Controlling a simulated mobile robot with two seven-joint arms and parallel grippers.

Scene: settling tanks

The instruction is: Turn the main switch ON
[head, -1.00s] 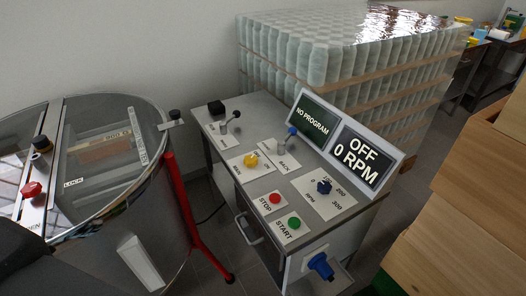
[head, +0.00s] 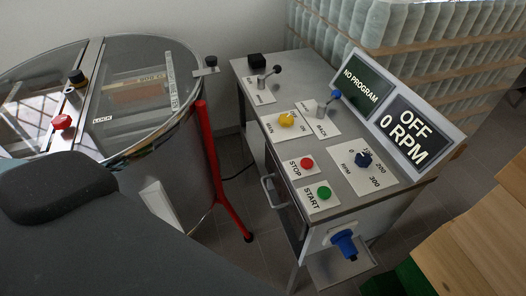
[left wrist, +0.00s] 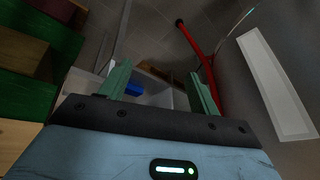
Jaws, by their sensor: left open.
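A yellow knob (head: 286,119) sits on a white plate on the console top; its small lettering looks like MAIN and ON. A blue handle or plug (head: 344,243) sticks out of a white plate on the console's near side. The display (head: 404,133) reads OFF and 0 RPM, beside NO PROGRAM. My left gripper (left wrist: 160,70) shows only in the left wrist view, open and empty, its green fingers wide apart. A blue part (left wrist: 133,88) shows beyond them, near the left finger; I cannot tell the distance. My right gripper is not in view.
A round glass-lidded tank (head: 140,60) with a red leg (head: 215,170) stands left. Wooden boxes (head: 470,240) stand right.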

